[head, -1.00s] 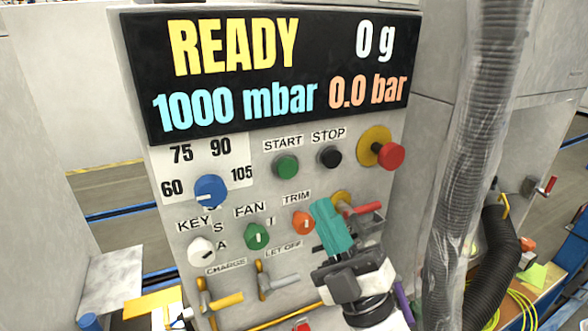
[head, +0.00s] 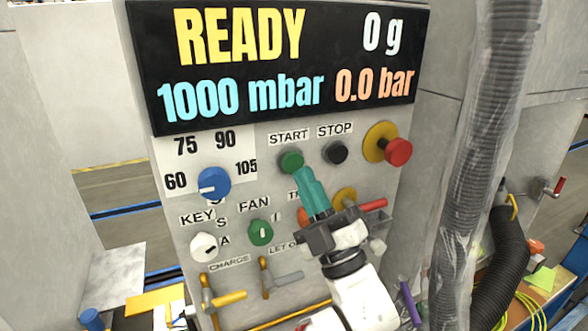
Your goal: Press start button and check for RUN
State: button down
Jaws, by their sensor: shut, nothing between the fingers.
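The green start button (head: 291,161) sits on the grey panel under the START label. The display (head: 280,62) above it reads READY, 0 g, 1000 mbar and 0.0 bar; RUN is not shown. My gripper (head: 304,173) has teal fingers that are shut and empty. Its tips are just below and right of the start button, close to it. I cannot tell whether they touch it. The gripper hides part of the TRIM label and most of the orange trim knob.
The black stop button (head: 335,152) is right of start. A red mushroom button (head: 398,151) on a yellow base stands farther right. A blue dial (head: 214,183), a white key knob (head: 204,247) and a green fan knob (head: 260,232) are at left. A ribbed hose (head: 478,170) hangs at right.

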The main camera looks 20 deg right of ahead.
aim_at(291, 156)
jog(key=shift+w, duration=0.6)
jog(key=shift+w+b, duration=0.15)
jog(key=shift+b, duration=0.25)
dwell(1.3)
jog(key=shift+w, duration=0.3)
jog(key=shift+w+b, duration=0.45)
jog(key=shift+b, duration=0.05)
dwell(0.7)
jog(key=shift+s, duration=0.9)
jog(key=shift+s+p, duration=0.75)
jog(key=shift+s, duration=1.75)
